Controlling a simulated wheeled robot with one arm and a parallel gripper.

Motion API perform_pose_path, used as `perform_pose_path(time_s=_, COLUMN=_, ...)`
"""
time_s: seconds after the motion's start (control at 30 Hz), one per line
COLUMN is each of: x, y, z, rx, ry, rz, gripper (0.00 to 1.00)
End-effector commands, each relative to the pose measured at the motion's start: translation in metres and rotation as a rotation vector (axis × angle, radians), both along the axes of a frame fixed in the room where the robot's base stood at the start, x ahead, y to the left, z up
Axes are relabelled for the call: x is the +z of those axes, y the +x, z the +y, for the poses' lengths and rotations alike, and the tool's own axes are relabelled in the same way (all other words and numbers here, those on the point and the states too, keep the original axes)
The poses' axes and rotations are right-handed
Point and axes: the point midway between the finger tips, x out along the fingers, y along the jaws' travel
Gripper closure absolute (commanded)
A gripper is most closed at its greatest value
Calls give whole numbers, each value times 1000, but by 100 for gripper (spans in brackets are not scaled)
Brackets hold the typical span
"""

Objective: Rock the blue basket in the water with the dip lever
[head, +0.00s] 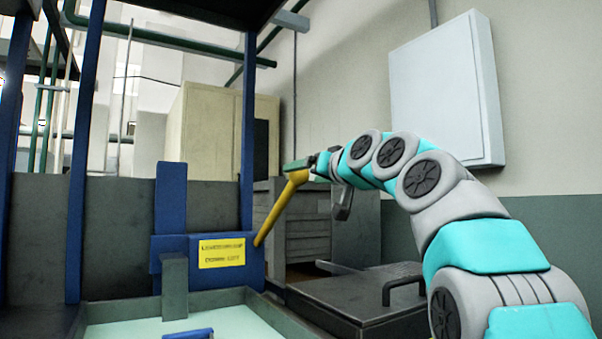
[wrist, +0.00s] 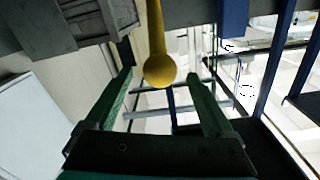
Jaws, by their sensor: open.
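The yellow dip lever (head: 280,206) slants up and right from a blue bracket beside the tank, ending in a round knob. My gripper (head: 299,165) is at the lever's upper end in the head view. In the wrist view, my gripper (wrist: 160,76) is open, with one green finger on each side of the lever's knob (wrist: 160,71). Gaps show between knob and fingers, and I see no contact. The blue basket (head: 190,334) shows only as a blue edge at the bottom of the head view, in the pale water (head: 240,322).
A yellow label (head: 222,253) is on the blue bracket. Blue posts (head: 248,120) frame the tank. A dark lidded box with a handle (head: 360,300) stands right of the tank, below my arm. A grey drawer unit (head: 300,222) and a white wall box (head: 446,88) are behind.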

Motion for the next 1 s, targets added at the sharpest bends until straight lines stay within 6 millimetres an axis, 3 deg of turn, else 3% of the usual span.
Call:
perform_pose_path(time_s=0.3, x=0, y=30, z=19, rx=0, ry=-1, rz=1, gripper=12)
perform_pose_path(time_s=0.63, x=0, y=32, z=21, rx=0, ry=0, rz=0, gripper=12)
perform_pose_path(time_s=1.0, x=0, y=32, z=21, rx=0, ry=0, rz=0, gripper=54)
